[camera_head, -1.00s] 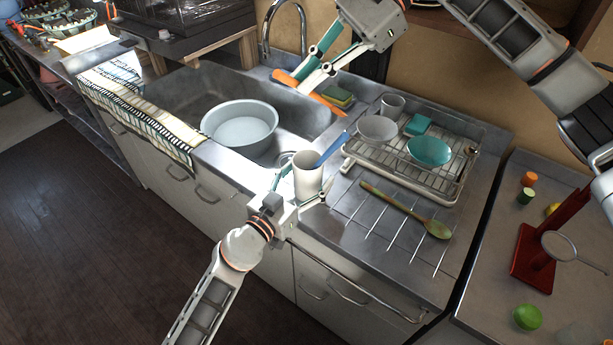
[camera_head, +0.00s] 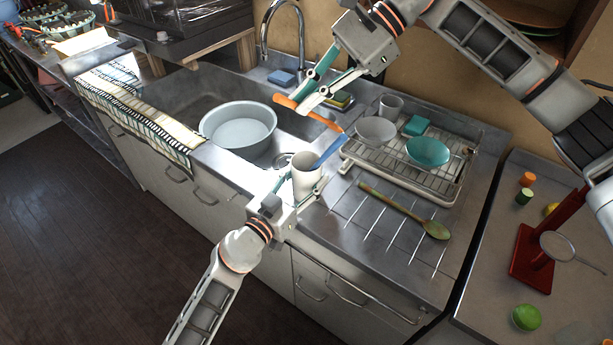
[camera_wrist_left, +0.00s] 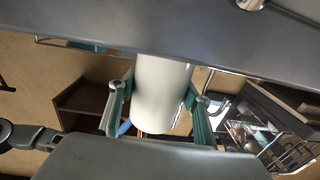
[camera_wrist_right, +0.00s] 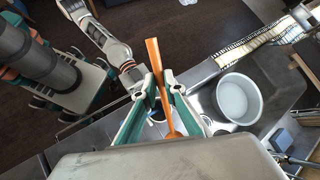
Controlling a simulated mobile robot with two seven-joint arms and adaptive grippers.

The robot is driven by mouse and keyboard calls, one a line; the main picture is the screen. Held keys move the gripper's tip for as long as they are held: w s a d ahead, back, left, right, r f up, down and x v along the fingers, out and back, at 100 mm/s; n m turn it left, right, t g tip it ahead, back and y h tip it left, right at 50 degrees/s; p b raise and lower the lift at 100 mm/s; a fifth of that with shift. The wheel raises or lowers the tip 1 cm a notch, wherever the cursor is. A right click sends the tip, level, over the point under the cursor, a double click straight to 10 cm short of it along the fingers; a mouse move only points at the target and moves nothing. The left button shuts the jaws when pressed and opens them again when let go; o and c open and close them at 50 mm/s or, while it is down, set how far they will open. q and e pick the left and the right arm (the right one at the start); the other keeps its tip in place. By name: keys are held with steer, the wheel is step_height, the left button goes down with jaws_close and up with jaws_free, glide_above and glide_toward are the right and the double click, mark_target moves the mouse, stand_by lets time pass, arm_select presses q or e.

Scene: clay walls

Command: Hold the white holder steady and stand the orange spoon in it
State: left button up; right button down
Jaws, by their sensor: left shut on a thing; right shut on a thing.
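The white holder (camera_head: 305,176) is an upright cup at the counter's front, right of the sink, with a blue utensil (camera_head: 329,151) leaning out of it. My left gripper (camera_head: 296,193) is shut around the holder. The holder (camera_wrist_left: 161,95) also shows between the fingers in the left wrist view. My right gripper (camera_head: 308,96) is shut on the orange spoon (camera_head: 290,102), above the sink's right side and higher than the holder. In the right wrist view the spoon (camera_wrist_right: 154,58) sticks out past the fingertips. The spoon is tilted and clear of the holder.
A dish rack (camera_head: 441,190) with bowls and a cup stands right of the holder. A wooden spoon (camera_head: 408,210) lies on the drainboard in front. A round basin (camera_head: 238,128) sits in the sink, below a tall faucet (camera_head: 266,45). A sponge (camera_head: 341,101) lies behind.

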step_height(320, 180, down, 9)
stand_by(1.2)
steer(key=c, duration=2)
jaws_free()
steer(key=v, duration=1.2)
steer(key=shift+d, duration=0.1)
steer(key=shift+c, duration=0.5)
